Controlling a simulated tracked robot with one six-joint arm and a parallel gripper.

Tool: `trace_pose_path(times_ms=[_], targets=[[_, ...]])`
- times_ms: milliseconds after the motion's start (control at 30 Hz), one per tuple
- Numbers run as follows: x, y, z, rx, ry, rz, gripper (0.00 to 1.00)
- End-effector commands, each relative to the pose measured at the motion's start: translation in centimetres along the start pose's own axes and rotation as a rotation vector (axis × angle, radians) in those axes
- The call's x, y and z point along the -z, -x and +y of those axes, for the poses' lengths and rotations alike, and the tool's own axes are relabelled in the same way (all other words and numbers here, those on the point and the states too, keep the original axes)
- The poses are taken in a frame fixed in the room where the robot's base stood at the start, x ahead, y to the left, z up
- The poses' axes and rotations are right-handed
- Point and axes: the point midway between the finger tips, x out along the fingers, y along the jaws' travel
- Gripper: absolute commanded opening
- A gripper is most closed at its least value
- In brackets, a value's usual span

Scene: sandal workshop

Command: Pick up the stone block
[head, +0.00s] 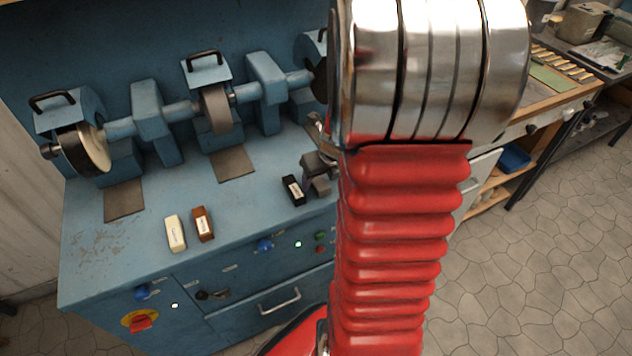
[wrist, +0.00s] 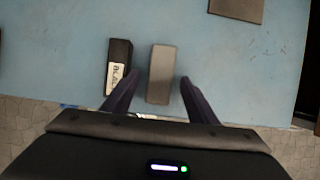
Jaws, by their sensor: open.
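The stone block (wrist: 161,70) is a plain grey bar lying on the blue bench top (wrist: 75,60) in the wrist view. My gripper (wrist: 158,79) is open, with one dark finger to each side of the block's near half and a gap on both sides. Whether the fingertips are level with the block or above it, I cannot tell. In the head view the block (head: 321,188) shows small and grey under my gripper (head: 314,163), partly hidden by it and by my red arm.
A black labelled bar (wrist: 118,66) lies close on the stone block's left, near my left finger. A cream bar (head: 175,233) and a brown bar (head: 203,223) lie farther left. Grinding wheels (head: 84,148) on a shaft stand behind. The bench's front edge is near.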

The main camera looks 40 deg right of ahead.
Motion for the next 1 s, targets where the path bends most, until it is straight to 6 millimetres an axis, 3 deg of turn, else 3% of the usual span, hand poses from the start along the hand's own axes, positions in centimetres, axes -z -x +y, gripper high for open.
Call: trace_pose_path(times_ms=[167, 700, 1000], targets=[[0.00, -1.05, 0.00, 0.001, 0.000, 0.000, 0.53], [0.00, -1.08, -0.02, 0.001, 0.000, 0.000, 0.53], [-0.01, -1.08, -0.01, 0.001, 0.000, 0.000, 0.33]])
